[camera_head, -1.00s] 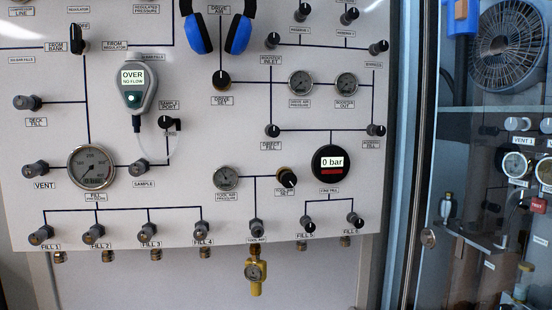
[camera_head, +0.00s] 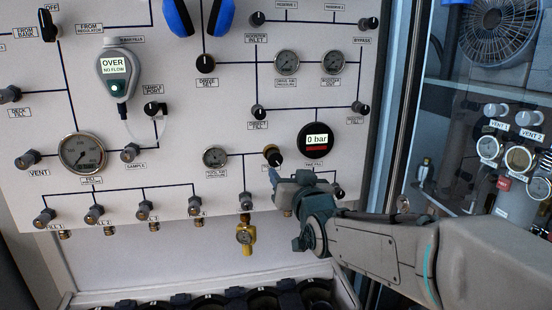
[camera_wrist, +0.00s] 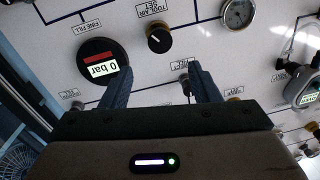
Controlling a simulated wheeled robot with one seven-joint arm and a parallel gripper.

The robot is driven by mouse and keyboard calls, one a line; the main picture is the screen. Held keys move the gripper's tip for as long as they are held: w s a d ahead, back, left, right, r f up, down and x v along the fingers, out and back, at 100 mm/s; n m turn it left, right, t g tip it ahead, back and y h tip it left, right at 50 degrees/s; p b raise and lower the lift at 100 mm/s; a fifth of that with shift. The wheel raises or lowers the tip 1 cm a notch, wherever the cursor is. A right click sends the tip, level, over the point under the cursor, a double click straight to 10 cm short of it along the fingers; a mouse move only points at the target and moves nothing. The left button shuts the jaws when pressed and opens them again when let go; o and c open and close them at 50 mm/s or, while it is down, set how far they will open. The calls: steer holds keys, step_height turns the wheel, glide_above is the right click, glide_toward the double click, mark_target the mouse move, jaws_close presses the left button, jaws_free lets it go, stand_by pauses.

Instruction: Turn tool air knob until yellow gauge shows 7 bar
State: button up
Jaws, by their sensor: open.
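The tool air knob (camera_head: 273,157), black with a brass collar, sits on the white panel right of the small tool air pressure gauge (camera_head: 215,157). In the wrist view the knob (camera_wrist: 159,38) appears upside down, beyond and roughly between my fingertips. My gripper (camera_head: 277,178) is open and empty, just below the knob in the head view. Its two blue fingers also show spread in the wrist view (camera_wrist: 160,78).
A black round display (camera_head: 317,141) reading 0 bar sits close to the right of the knob. Several fill valves line the panel's lower edge. My forearm covers the lower right panel. A glass-fronted cabinet (camera_head: 480,110) stands at right. Dark round openings (camera_head: 262,298) lie below.

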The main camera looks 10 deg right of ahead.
mark_target(276, 160)
steer(key=w, duration=0.3)
steer(key=w+p, duration=0.1)
steer(key=w, duration=0.6)
steer(key=shift+w+a+p, duration=0.15)
steer(key=shift+a+p, duration=0.15)
steer(key=shift+a, duration=0.1)
steer(key=c, duration=1)
steer(key=shift+f+b, duration=0.1)
steer(key=shift+b, duration=0.2)
